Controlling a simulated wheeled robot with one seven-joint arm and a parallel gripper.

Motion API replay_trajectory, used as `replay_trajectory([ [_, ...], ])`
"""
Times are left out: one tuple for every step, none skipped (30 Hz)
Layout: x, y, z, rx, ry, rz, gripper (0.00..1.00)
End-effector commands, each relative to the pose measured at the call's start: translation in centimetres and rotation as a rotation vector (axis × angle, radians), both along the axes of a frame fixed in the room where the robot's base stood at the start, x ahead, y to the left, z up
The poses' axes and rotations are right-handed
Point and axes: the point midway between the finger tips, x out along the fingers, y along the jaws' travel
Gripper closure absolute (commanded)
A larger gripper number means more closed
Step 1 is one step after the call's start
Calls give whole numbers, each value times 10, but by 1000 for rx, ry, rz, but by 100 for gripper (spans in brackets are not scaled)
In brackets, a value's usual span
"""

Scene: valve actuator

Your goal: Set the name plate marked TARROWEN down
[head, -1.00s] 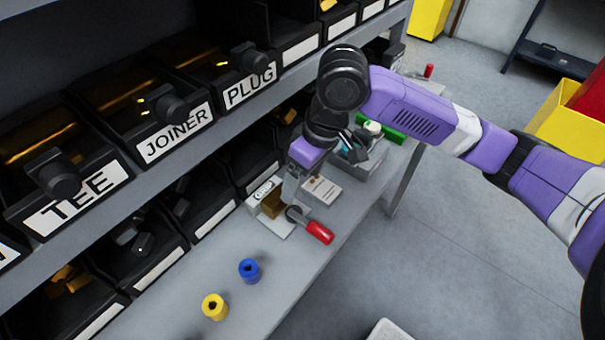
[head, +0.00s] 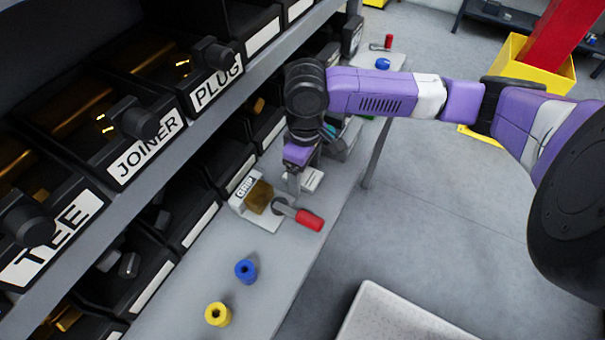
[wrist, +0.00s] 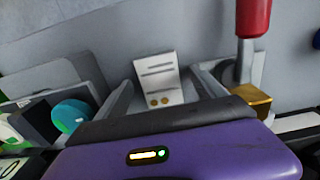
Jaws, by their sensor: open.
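A small pale plate (wrist: 158,80) with dark lines of print and two brass-coloured dots lies on the grey bench in the wrist view. I cannot read TARROWEN on it. It also shows in the head view (head: 312,180), partly behind my gripper. My gripper (head: 294,192) points down close above the bench, beside the plate. In the wrist view my open fingers (wrist: 165,92) stand apart on either side of the plate, with no visible grip on it. The exact contact with the bench is hidden.
A fixture marked GRIP (head: 262,222) with a brass block and a red-handled lever (head: 309,220) stands close to my gripper. A blue collar (head: 245,271) and a yellow collar (head: 218,314) stand nearer on the bench. Labelled bins line the left. Bench surface between them is clear.

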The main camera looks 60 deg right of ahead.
Motion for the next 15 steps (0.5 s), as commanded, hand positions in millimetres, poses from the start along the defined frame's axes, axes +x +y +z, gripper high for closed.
replay_trajectory([
  [0, 0, -1, 0, 0, -1, 20],
  [0, 0, -2, 0, 0, -1, 20],
  [0, 0, -2, 0, 0, -1, 20],
  [0, 0, -2, 0, 0, -1, 20],
  [0, 0, -2, 0, 0, -1, 20],
  [0, 0, -2, 0, 0, -1, 20],
  [0, 0, -2, 0, 0, -1, 20],
  [0, 0, -2, 0, 0, -1, 26],
  [0, 0, -2, 0, -1, -1, 34],
  [0, 0, -2, 0, -1, -1, 40],
  [0, 0, -2, 0, -1, -1, 46],
  [0, 0, -2, 0, -1, -1, 53],
  [0, 0, -2, 0, -1, -1, 59],
  [0, 0, -2, 0, -1, -1, 65],
  [0, 0, -2, 0, -1, 0, 73],
])
